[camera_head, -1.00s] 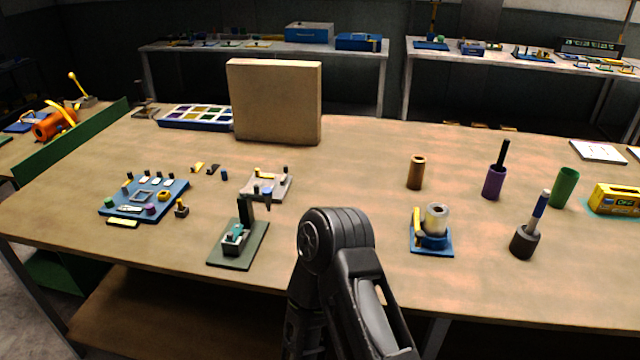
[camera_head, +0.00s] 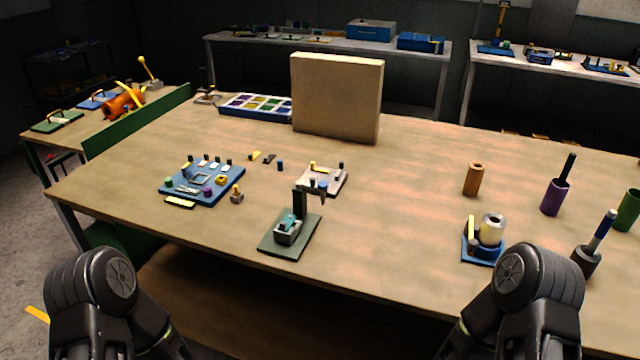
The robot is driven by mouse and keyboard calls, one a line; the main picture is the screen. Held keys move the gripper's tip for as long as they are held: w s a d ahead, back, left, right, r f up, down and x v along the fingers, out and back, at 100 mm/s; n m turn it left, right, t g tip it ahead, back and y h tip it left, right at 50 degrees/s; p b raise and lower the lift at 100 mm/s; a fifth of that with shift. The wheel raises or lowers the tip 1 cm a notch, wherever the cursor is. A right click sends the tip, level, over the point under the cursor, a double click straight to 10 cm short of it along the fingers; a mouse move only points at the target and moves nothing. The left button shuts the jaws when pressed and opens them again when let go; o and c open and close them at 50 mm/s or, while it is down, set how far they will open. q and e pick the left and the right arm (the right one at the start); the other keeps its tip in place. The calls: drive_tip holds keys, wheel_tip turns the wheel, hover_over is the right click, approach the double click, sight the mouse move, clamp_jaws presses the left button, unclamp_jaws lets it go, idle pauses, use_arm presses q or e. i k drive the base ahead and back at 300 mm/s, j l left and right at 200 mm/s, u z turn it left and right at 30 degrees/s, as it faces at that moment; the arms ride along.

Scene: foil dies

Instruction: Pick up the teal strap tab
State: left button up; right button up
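A small teal piece (camera_head: 287,224) sits on a grey block on a dark green base plate (camera_head: 302,243) near the front edge of the table. A black upright post (camera_head: 299,203) stands right behind it. The teal piece is the only clearly teal thing I see, but it is too small to tell if it is the strap tab. Only dark links of my two arms show, at the bottom left and bottom right. Both grippers are out of view.
A blue board (camera_head: 206,193) with small parts lies to the left and a pale plate (camera_head: 321,179) behind. A large tan box (camera_head: 337,98) stands at the back. A blue fixture (camera_head: 482,257) and a purple cup (camera_head: 555,197) are to the right.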

sight(285, 225)
drive_tip(key=i+j, duration=0.15)
drive_tip(key=j, duration=0.25)
drive_tip(key=i+j, duration=0.1)
drive_tip(key=j, duration=0.3)
drive_tip(key=i+j, duration=0.15)
drive_tip(key=j, duration=0.25)
drive_tip(key=i+j, duration=0.1)
drive_tip(key=j, duration=0.3)
drive_tip(key=i+j, duration=0.15)
drive_tip(key=j, duration=0.25)
drive_tip(key=z, duration=1.95)
